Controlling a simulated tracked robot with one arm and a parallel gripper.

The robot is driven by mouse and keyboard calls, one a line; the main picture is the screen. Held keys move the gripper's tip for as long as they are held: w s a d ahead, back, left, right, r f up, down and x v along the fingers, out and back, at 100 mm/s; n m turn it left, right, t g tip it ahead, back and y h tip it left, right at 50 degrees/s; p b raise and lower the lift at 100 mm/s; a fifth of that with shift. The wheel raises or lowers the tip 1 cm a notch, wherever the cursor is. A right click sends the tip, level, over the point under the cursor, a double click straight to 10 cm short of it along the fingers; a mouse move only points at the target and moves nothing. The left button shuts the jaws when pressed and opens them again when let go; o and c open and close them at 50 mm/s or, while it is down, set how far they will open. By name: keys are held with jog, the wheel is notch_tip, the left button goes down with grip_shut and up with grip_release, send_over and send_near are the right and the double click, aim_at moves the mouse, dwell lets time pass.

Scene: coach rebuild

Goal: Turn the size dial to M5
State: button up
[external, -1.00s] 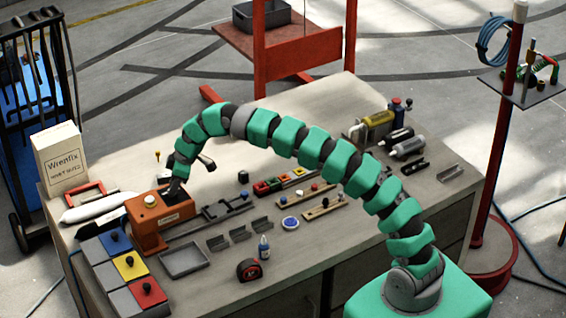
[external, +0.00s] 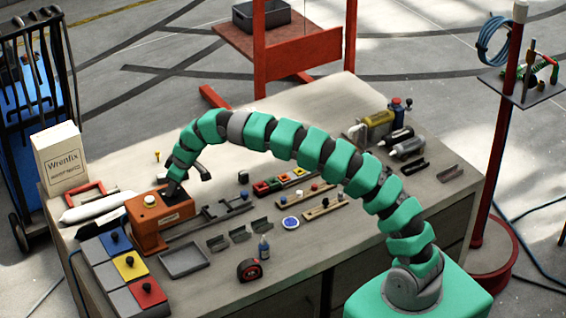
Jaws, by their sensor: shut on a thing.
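An orange machine box (external: 150,235) stands at the left part of the workbench. It has a pale round knob (external: 150,200) on its top and a small label on its front side. My gripper (external: 172,194) reaches down to the right end of the box's top. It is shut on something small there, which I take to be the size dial. The dial itself and its marks are hidden by the gripper and too small to read.
A white Wrenfix carton (external: 60,160) and a white bottle-like object (external: 98,206) are behind the box. Lidded bins with blue, yellow and red tops (external: 130,265) stand in front left. An empty grey tray (external: 184,261) and a tape measure (external: 249,270) lie to the right.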

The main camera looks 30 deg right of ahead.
jog(key=shift+r, duration=0.1)
jog(key=o, duration=1)
jog(key=b+v, duration=0.2)
jog(key=v, duration=1.1)
jog(key=shift+s+d+r, duration=0.1)
jog(key=shift+d+r, duration=0.05)
jog(key=shift+r, duration=0.05)
jog(key=shift+d, duration=0.1)
